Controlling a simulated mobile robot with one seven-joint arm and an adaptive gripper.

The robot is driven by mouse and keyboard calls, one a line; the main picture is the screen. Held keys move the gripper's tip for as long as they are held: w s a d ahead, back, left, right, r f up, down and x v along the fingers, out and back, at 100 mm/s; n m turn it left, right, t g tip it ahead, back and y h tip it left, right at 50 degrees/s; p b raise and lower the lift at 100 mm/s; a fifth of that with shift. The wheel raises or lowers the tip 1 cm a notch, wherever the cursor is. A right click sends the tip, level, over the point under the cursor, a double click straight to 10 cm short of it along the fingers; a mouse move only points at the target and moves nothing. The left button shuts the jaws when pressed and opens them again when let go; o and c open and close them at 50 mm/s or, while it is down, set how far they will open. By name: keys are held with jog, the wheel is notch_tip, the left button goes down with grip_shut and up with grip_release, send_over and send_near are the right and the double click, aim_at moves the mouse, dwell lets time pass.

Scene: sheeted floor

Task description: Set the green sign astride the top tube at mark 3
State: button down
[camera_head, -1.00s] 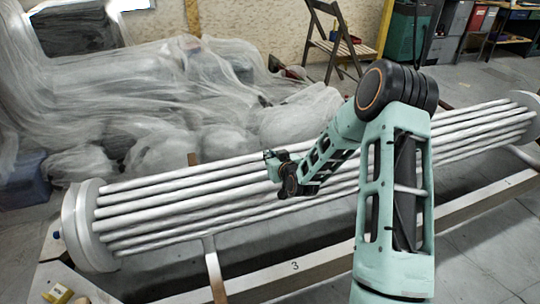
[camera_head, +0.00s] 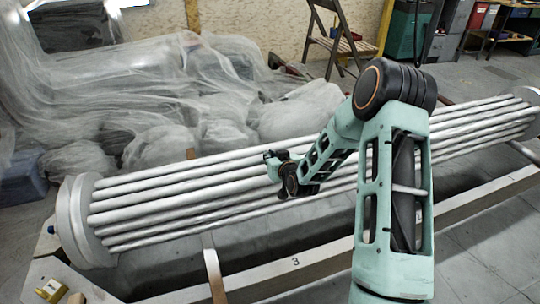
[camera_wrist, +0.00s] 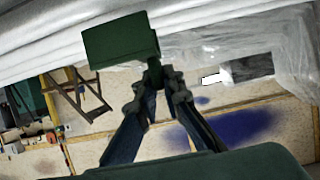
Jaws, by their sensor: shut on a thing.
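My gripper (camera_head: 272,157) is above the tube bundle in the head view, about over its middle. In the wrist view my gripper (camera_wrist: 154,78) is shut on the green sign (camera_wrist: 122,40), a dark green block-like piece. White tubes (camera_wrist: 35,52) run behind the sign there; whether it touches them I cannot tell. In the head view the sign is too small and hidden to make out clearly. The top tube (camera_head: 150,173) runs along the bundle's back upper side. Mark 3 (camera_head: 295,261) is on the pale front rail, nearer and slightly right of my gripper.
A round end plate (camera_head: 72,215) caps the bundle's left end; another (camera_head: 527,97) caps the right. A small yellow piece (camera_head: 52,290) lies at the lower left. Plastic sheeting (camera_head: 150,100) covers things behind the bundle. A wooden chair (camera_head: 340,42) stands farther back.

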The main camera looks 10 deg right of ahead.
jog(key=shift+f+b, duration=2.6)
jog(key=shift+f, duration=0.3)
jog(key=c, duration=2)
grip_release()
